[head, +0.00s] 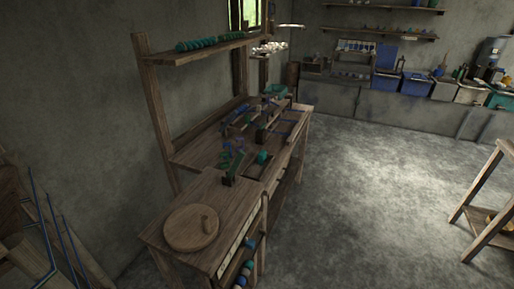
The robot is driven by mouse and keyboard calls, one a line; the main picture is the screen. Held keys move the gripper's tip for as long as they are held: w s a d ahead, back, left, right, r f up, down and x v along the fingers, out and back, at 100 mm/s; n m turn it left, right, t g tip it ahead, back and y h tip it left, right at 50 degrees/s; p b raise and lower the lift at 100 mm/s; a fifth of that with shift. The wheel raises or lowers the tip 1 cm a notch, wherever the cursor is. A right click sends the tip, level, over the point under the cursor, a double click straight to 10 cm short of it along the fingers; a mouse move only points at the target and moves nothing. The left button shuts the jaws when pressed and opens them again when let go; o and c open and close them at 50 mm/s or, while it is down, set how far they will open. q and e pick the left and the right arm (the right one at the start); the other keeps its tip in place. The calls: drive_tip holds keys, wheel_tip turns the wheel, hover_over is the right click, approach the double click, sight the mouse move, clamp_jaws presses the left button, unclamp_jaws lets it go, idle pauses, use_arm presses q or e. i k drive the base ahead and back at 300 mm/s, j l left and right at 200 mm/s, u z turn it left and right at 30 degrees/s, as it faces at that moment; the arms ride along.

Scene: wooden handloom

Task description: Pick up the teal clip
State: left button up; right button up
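I cannot single out the teal clip for certain at this distance. A small teal-green piece (262,157) lies on the wooden workbench (205,183), near its middle. Green and purple pieces (229,158) sit just left of it, by a dark upright block. Neither of my grippers is in view.
A round wooden lid (191,228) lies on the bench's near end. Teal spools (197,43) line the wall shelf above. A wooden frame (488,207) stands at right, and blue bins (416,84) stand along the far wall. The grey floor (350,190) between is clear.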

sight(262, 156)
drive_tip(key=i+l+u, duration=0.1)
drive_tip(key=i+l, duration=0.15)
drive_tip(key=i+l+u, duration=0.15)
drive_tip(key=l, duration=0.2)
drive_tip(key=i+l+u, duration=0.1)
drive_tip(key=i+l, duration=0.2)
drive_tip(key=i+l+u, duration=0.15)
drive_tip(key=l, duration=0.25)
drive_tip(key=i+l+u, duration=0.1)
drive_tip(key=l, duration=0.3)
drive_tip(key=i+l+u, duration=0.1)
drive_tip(key=i+l, duration=0.2)
drive_tip(key=i+l+u, duration=0.15)
drive_tip(key=l, duration=0.35)
drive_tip(key=i+l+u, duration=0.1)
drive_tip(key=l, duration=0.3)
